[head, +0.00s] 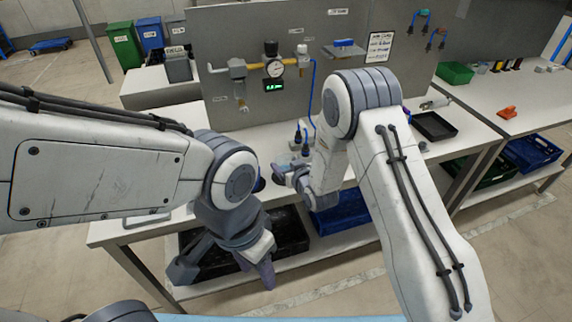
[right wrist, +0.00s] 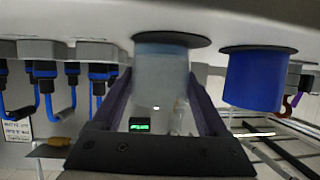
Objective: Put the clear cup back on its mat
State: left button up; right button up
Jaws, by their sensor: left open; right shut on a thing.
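The clear cup (right wrist: 160,85) is a pale, see-through cup between the two fingers of my right gripper (head: 283,173), which is shut on it. The right wrist view is upside down, with the bench top at its top edge. The cup's base is at a round dark mat (right wrist: 190,40); I cannot tell whether it fully rests on it. In the head view I cannot make out the clear cup. My left gripper (head: 223,272) is open and empty, hanging low in front of the bench's front edge.
A blue cup (right wrist: 254,82) stands on another dark round mat (right wrist: 258,48) beside the clear cup. Blue hoses with fittings (right wrist: 72,80) are on the other side. The panel (head: 225,98) with a gauge (head: 276,69) rises behind. A black tray (head: 434,126) lies to the right.

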jog(key=o, duration=1.4)
jog(key=shift+r+p, duration=0.25)
jog(key=shift+p, duration=0.15)
jog(key=s+d+r+n+g+h, duration=0.1)
jog(key=s+r+g, duration=0.3)
jog(key=s, duration=0.9)
jog(key=s+d+r+n+g+h+b, duration=0.1)
jog(key=s+r+g, duration=0.3)
jog(key=s, duration=0.9)
jog(key=s+d+r+n+g+h+b, duration=0.1)
jog(key=s+r+g, duration=0.3)
jog(key=s, duration=1)
jog(key=shift+d+r+g+h, duration=0.3)
jog(key=shift+d+r+h, duration=0.35)
jog(key=shift+d, duration=0.25)
jog(key=shift+w, duration=0.1)
